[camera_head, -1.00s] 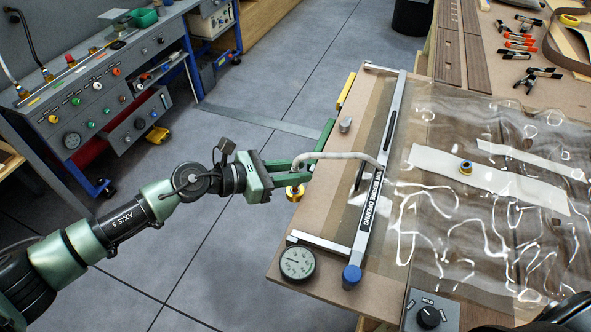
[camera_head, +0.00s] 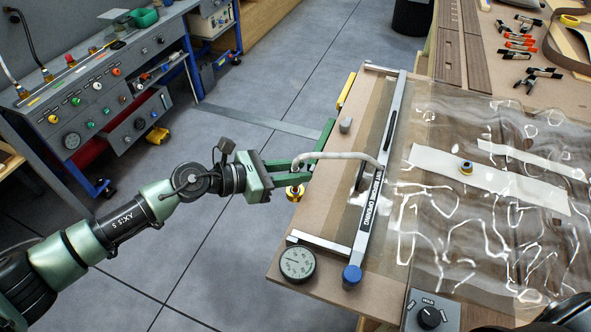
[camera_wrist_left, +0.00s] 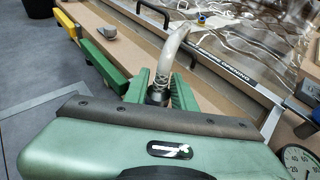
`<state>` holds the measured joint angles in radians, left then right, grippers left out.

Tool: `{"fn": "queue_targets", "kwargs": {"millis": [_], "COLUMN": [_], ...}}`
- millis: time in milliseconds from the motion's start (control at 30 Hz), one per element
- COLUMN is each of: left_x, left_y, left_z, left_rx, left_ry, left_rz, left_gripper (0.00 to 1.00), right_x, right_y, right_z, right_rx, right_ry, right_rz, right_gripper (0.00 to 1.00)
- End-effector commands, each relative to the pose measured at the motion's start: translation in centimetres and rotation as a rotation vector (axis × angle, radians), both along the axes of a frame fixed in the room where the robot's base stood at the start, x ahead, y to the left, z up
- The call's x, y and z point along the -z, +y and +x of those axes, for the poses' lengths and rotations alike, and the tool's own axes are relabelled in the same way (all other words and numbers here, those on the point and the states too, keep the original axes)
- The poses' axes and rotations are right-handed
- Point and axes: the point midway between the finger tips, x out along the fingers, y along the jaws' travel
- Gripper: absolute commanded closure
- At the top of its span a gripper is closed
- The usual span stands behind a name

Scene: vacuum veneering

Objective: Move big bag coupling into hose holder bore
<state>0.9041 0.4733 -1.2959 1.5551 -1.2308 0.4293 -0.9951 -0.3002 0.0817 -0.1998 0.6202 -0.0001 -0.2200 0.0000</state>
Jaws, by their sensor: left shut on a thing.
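My left gripper (camera_head: 302,170) has its green fingers shut on the big bag coupling (camera_head: 294,192), off the left edge of the bench. The coupling has a gold lower end below the fingers. In the left wrist view its dark ribbed upper part (camera_wrist_left: 158,92) sits between the fingers. A pale hose (camera_head: 340,155) runs from it, arching right to the bag's edge. A green bar (camera_head: 325,136) at the bench's left edge, just beyond the fingers, may be the hose holder; it also shows in the left wrist view (camera_wrist_left: 105,65). I see no bore.
The clear bag (camera_head: 450,220) covers the bench right of the clamp bar marked "BEFORE OPENING" (camera_head: 370,205). A gauge (camera_head: 297,263) sits at the near corner. Left of the bench is open floor.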

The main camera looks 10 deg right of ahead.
Motion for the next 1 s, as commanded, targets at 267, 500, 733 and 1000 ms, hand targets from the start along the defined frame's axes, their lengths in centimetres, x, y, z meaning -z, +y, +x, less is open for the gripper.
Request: {"fn": "queue_targets", "kwargs": {"millis": [267,500,733,1000], "left_x": [0.7,1.3,1.9,2.6], "left_y": [0.0,0.0,0.0,0.0], "left_z": [0.0,0.0,0.0,0.0], "left_rx": [0.0,0.0,0.0,0.0], "left_ry": [0.0,0.0,0.0,-0.001], "left_rz": [0.0,0.0,0.0,0.0], "left_gripper": [1.0,1.0,1.0,1.0], "right_x": [0.7,1.3,1.8,2.4], "right_y": [0.0,0.0,0.1,0.3], "right_z": [0.0,0.0,0.0,0.0], "right_rx": [0.001,0.001,0.001,0.002], "right_ry": [0.0,0.0,0.0,0.0], "right_rz": [0.0,0.0,0.002,0.003], "right_gripper": [0.47,0.47,0.47,0.47]}}
